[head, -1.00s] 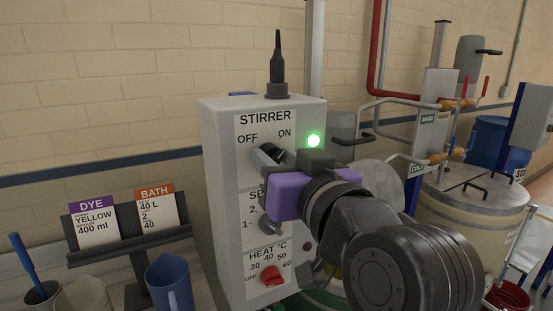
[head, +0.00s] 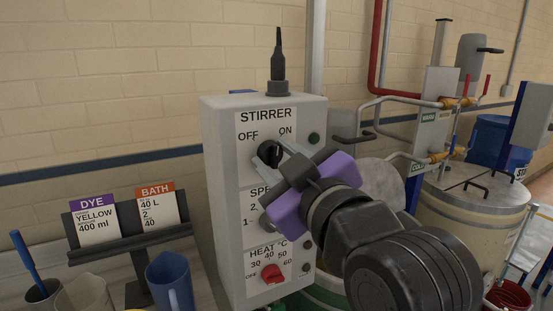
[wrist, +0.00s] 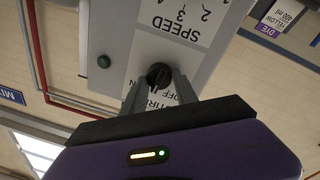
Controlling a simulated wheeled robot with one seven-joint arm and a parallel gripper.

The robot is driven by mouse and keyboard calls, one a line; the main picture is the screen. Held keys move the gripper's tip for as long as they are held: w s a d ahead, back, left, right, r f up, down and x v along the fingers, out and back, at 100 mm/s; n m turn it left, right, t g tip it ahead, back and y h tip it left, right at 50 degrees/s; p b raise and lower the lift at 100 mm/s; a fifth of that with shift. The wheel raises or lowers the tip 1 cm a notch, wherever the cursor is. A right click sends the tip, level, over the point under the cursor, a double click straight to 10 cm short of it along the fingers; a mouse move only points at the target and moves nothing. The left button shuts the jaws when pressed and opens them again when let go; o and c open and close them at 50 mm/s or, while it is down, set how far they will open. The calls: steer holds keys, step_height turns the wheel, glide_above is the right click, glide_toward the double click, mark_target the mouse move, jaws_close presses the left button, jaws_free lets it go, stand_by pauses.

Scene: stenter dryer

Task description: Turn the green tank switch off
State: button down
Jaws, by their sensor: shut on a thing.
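The grey STIRRER control box (head: 222,190) stands in the middle of the head view, above a green tank rim (head: 327,294). Its black OFF/ON switch knob (head: 268,154) is under the label at the top, partly covered by my gripper (head: 279,157). In the wrist view the knob (wrist: 158,75) sits between the fingertips of my gripper (wrist: 158,88), which is shut on it. The gripper is tilted. The knob's pointer is too hidden to read exactly. The indicator lamp (head: 314,138) beside ON is dark green and unlit.
The speed knob (head: 265,224) and red heat knob (head: 270,274) are close below my gripper. Card stand (head: 130,248) and blue jug (head: 170,282) stand at left. Pipes and a cream tank (head: 470,218) are at right.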

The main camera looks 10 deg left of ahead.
steer(key=n, duration=0.2)
steer(key=n+b, duration=0.1)
steer(key=n, duration=0.1)
steer(key=n+b, duration=0.1)
steer(key=n, duration=0.1)
steer(key=shift+f, duration=0.25)
steer(key=shift+n+y+b, duration=0.5)
steer(key=shift+n+b, duration=0.6)
steer(key=shift+n, duration=1.4)
steer(key=c, duration=0.9)
jaws_free()
steer(key=shift+c, duration=0.2)
steer(key=b+v, duration=0.1)
steer(key=v, duration=0.6)
steer(key=shift+s+d+b, duration=0.25)
steer(key=shift+s+b, duration=0.1)
steer(key=shift+b, duration=0.05)
steer(key=shift+r, duration=0.1)
